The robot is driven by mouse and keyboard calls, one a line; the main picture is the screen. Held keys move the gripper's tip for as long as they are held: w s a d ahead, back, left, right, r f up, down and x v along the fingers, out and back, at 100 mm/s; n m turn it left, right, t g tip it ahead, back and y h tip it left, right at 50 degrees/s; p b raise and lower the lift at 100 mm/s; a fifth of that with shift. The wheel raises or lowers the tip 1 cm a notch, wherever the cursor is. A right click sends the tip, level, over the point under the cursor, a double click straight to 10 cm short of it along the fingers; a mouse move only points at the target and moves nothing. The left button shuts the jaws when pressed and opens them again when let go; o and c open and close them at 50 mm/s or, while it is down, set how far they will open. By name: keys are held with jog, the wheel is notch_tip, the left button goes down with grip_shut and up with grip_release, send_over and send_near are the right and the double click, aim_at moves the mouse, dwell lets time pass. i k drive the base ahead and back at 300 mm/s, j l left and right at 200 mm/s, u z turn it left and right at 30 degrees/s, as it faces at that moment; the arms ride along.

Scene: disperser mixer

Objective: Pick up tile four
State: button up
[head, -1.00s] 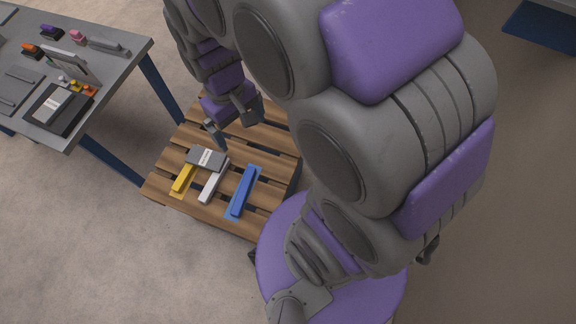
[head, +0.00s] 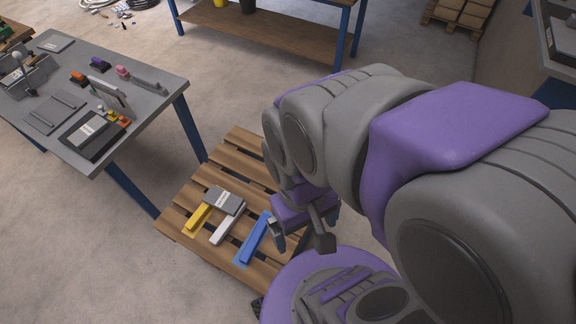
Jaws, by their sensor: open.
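A grey tile (head: 232,207) with a white label lies on the wooden pallet (head: 176,216), at the far ends of a yellow bar (head: 197,219) and a white bar (head: 222,229). A blue bar (head: 256,239) lies to their right. The label is too small to read, so I cannot tell which piece is tile four. My gripper (head: 301,239) is open, its fingers apart and pointing down, over the pallet's right side. It is to the right of the blue bar and apart from the grey tile. My arm hides the pallet's right part.
A grey workbench (head: 150,110) at left holds a dark box with a white label (head: 88,130), coloured buttons (head: 118,117) and small blocks. A shelf bench (head: 265,33) stands at the back. Bare floor (head: 215,105) lies between.

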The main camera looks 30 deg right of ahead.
aim_at(89, 131)
jog(key=k+j, duration=0.1)
jog(key=j, duration=0.3)
jog(key=k+j+z, duration=0.1)
jog(key=j, duration=0.35)
jog(key=j+z, duration=0.2)
jog(key=j, duration=0.45)
jog(key=j+z, duration=0.15)
jog(key=j, duration=0.5)
jog(key=k+j+z, duration=0.2)
jog(key=j, duration=0.4)
jog(key=i+j+z, duration=0.2)
jog(key=i+j, duration=0.5)
jog(key=i+l, duration=0.2)
